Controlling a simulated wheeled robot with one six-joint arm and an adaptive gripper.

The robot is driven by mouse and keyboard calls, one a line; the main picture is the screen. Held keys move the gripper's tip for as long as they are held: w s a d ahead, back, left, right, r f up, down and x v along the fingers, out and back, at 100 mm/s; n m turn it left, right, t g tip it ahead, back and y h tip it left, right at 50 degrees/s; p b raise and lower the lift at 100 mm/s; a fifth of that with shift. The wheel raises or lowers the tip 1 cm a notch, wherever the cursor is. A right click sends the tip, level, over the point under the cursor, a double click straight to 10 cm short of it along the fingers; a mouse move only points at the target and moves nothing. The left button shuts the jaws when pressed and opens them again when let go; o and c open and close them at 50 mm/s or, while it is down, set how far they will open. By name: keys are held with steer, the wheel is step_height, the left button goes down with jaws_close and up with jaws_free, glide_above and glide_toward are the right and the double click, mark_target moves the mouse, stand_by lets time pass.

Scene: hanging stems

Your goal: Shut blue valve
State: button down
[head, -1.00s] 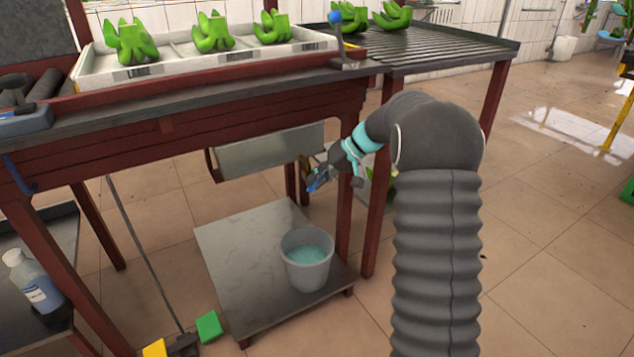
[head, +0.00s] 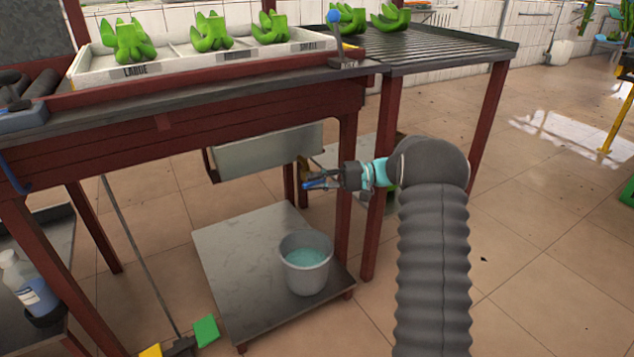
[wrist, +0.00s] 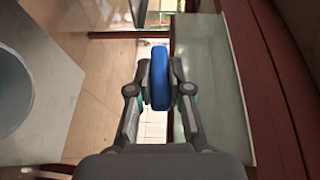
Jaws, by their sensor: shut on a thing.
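The blue valve handle (wrist: 160,80) is a thick blue piece between my fingers in the wrist view. In the head view only a small blue part of the handle (head: 317,184) shows, under the table by the brass-coloured fitting (head: 304,168). My gripper (head: 325,180) reaches in from the right, roughly level, and is shut on the handle. In the wrist view both fingertips of my gripper (wrist: 160,85) press its two sides. The valve body and the handle's exact angle are largely hidden.
A grey bucket of bluish water (head: 306,277) stands on the low shelf (head: 235,262) below. A metal trough (head: 268,152) hangs under the table beside my gripper. Red table legs (head: 378,190) stand close to my arm. Open floor lies to the right.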

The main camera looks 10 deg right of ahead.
steer(key=shift+y, duration=0.5)
steer(key=c, duration=1.1)
jaws_free()
steer(key=d, duration=0.8)
steer(key=s+d, duration=0.1)
steer(key=d, duration=0.3)
steer(key=shift+f, duration=0.1)
steer(key=shift+w+m, duration=0.1)
steer(key=shift+m, duration=0.2)
